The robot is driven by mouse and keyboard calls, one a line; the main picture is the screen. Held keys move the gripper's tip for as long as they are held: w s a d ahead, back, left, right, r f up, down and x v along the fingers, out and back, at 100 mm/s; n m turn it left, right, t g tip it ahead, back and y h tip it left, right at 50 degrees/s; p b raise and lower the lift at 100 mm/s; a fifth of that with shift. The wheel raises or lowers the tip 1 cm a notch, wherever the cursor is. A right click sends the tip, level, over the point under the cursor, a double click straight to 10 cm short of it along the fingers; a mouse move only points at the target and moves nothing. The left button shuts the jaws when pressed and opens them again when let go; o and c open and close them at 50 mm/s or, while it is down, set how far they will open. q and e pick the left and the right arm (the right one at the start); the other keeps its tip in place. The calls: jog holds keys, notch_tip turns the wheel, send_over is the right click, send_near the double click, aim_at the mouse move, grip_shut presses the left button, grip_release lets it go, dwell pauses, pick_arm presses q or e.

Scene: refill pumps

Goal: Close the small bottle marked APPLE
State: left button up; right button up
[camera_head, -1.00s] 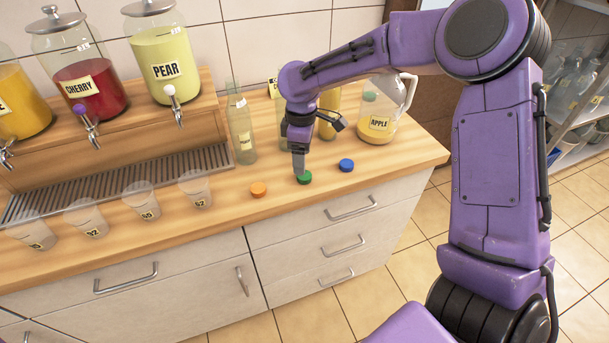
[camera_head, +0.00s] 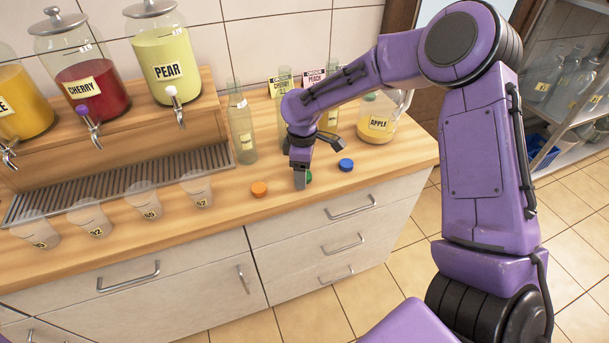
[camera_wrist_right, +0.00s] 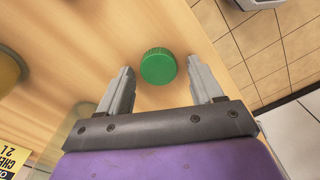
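My right gripper (camera_head: 301,182) points down at the counter beside the green cap (camera_head: 309,176), partly hiding it in the head view. In the right wrist view the gripper (camera_wrist_right: 163,78) is open, with the green cap (camera_wrist_right: 158,66) between and slightly beyond its fingertips, not gripped. A slim clear bottle (camera_head: 241,128) stands left of the arm; its small label is too small to read. More bottles (camera_head: 285,92) stand behind, partly hidden by my arm. The label APPLE is readable on a handled jug (camera_head: 378,122) at the right. My left gripper is not in view.
An orange cap (camera_head: 259,189) and a blue cap (camera_head: 346,165) lie either side of the green one, near the counter's front edge. Several clear cups (camera_head: 197,190) stand at left. Dispensers marked CHERRY (camera_head: 88,88) and PEAR (camera_head: 167,72) stand behind on a wooden stand.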

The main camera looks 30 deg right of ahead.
jog(key=c, duration=0.9)
jog(key=shift+o, duration=0.2)
jog(key=shift+r, duration=0.1)
jog(key=shift+r, duration=0.2)
jog(key=r, duration=0.2)
jog(key=r+b, duration=0.1)
jog(key=shift+a, duration=0.25)
jog(key=s+a+r, duration=0.1)
jog(key=a+r, duration=0.2)
jog(key=a, duration=0.1)
jog(key=s+a+r+b, duration=0.1)
jog(key=s+a+r, duration=0.1)
jog(key=a+r, duration=0.1)
jog(key=s+a+r, duration=0.2)
jog(key=a+r, duration=0.1)
jog(key=a, duration=0.2)
jog(key=shift+a+r+b, duration=0.2)
jog(key=shift+a+b, duration=0.15)
jog(key=shift+b, duration=0.05)
